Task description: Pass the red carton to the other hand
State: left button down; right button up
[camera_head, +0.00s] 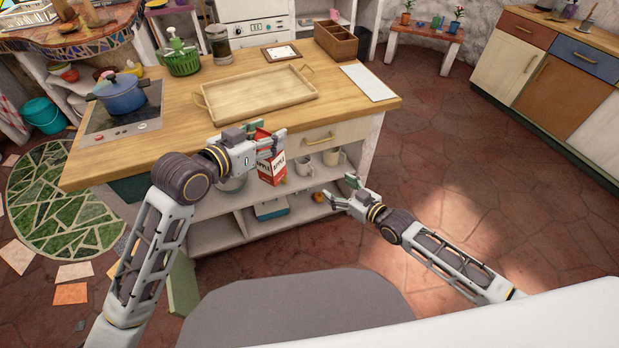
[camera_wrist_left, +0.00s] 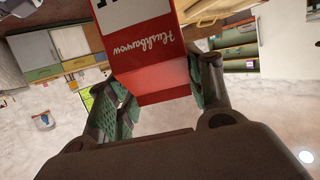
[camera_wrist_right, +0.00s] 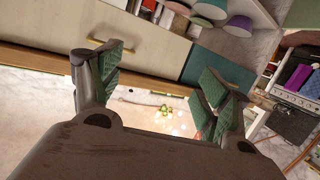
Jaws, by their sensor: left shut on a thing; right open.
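The red carton (camera_head: 271,168) has a white label reading "apple" and hangs in front of the counter's near edge. My left gripper (camera_head: 266,146) is shut on it near its upper part. In the left wrist view the red carton (camera_wrist_left: 150,60) sits between the green-padded fingers of my left gripper (camera_wrist_left: 158,98). My right gripper (camera_head: 343,192) is open and empty, to the right of the carton and a little lower, apart from it. In the right wrist view the fingers of my right gripper (camera_wrist_right: 157,85) are spread with nothing between them.
The wooden counter (camera_head: 180,125) holds a wooden tray (camera_head: 262,112), a blue pot (camera_head: 120,97) on a hob, a green rack (camera_head: 181,62) and a wooden box (camera_head: 336,45). Mugs (camera_head: 304,166) stand on the shelf below, behind the carton. The floor to the right is clear.

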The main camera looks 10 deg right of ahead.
jog(key=s+a+r+n+y, duration=0.1)
jog(key=s+a+r+y, duration=0.2)
jog(key=a+r, duration=0.45)
jog(key=n+g+y, duration=0.1)
jog(key=n+y, duration=0.1)
jog(key=y, duration=0.1)
send_near(279, 163)
jog(key=shift+w+a, duration=0.25)
jog(key=shift+a, duration=0.05)
jog(key=shift+w+a, duration=0.1)
jog(key=shift+x, duration=5.9)
jog(key=shift+f, duration=0.2)
jog(key=c, duration=1.4)
pick_arm(q)
jog(key=c, duration=0.5)
grip_release()
jog(key=shift+c, duration=0.2)
pick_arm(e)
jog(key=shift+r, duration=0.1)
